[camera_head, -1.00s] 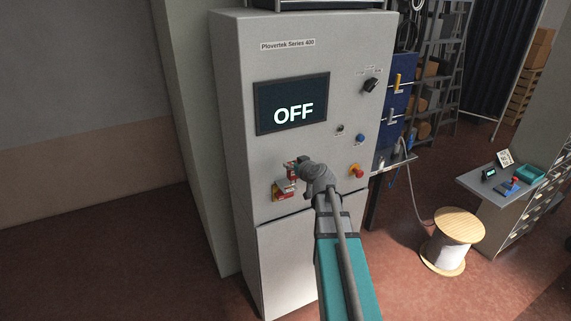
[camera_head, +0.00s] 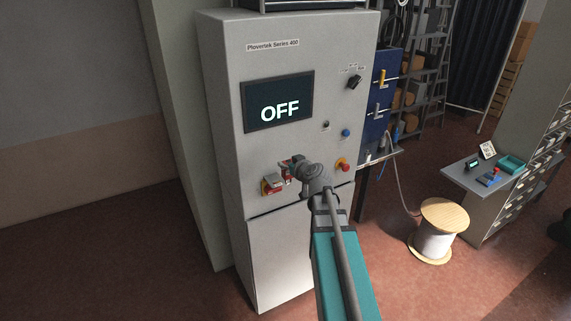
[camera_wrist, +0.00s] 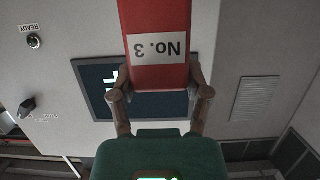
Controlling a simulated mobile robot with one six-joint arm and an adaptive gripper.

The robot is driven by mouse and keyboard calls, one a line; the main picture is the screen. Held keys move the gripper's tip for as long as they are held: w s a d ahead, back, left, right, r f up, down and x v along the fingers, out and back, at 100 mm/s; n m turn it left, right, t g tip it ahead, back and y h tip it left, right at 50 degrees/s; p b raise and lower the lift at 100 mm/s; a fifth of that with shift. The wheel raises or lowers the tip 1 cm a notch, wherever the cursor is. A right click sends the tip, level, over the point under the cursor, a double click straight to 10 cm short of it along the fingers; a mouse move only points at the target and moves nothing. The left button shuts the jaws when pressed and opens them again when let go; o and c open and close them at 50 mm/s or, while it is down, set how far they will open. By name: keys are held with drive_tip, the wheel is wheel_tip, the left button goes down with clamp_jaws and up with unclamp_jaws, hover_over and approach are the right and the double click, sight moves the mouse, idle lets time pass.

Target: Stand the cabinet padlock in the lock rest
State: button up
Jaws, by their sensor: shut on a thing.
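A red padlock body with a white "No. 3" label (camera_wrist: 158,50) fills the top middle of the wrist view, its label upside down. My gripper (camera_wrist: 160,88) is shut on it, one finger at each side. In the head view my gripper (camera_head: 291,168) is in front of the grey cabinet (camera_head: 270,215), below its screen. The held padlock is small and partly covered there. Just below left, a red and white piece with a yellow backing (camera_head: 272,185) is on the cabinet front. I cannot make out which thing is the lock rest.
The cabinet screen (camera_head: 279,102) reads OFF. A red knob on yellow (camera_head: 343,164) is right of my gripper. A cable spool (camera_head: 438,230) stands on the floor. A side table (camera_head: 463,170) at the right holds a blue and red item (camera_head: 489,178) and a teal tray (camera_head: 512,164).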

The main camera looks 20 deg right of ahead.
drive_tip(key=shift+a, duration=0.1)
drive_tip(key=shift+w+d, duration=0.2)
drive_tip(key=shift+w, duration=0.1)
drive_tip(key=w+d+f+b, duration=0.3)
drive_tip(key=w+d, duration=1.1)
drive_tip(key=d, duration=0.3)
drive_tip(key=shift+w, duration=0.15)
drive_tip(key=shift+f+b, duration=0.2)
drive_tip(key=shift+b, duration=0.1)
wheel_tip(320, 180, down, 9)
drive_tip(key=b, duration=0.9)
idle(0.6)
drive_tip(key=shift+a+f+b, duration=0.1)
drive_tip(key=shift+f+b, duration=0.2)
idle(1.5)
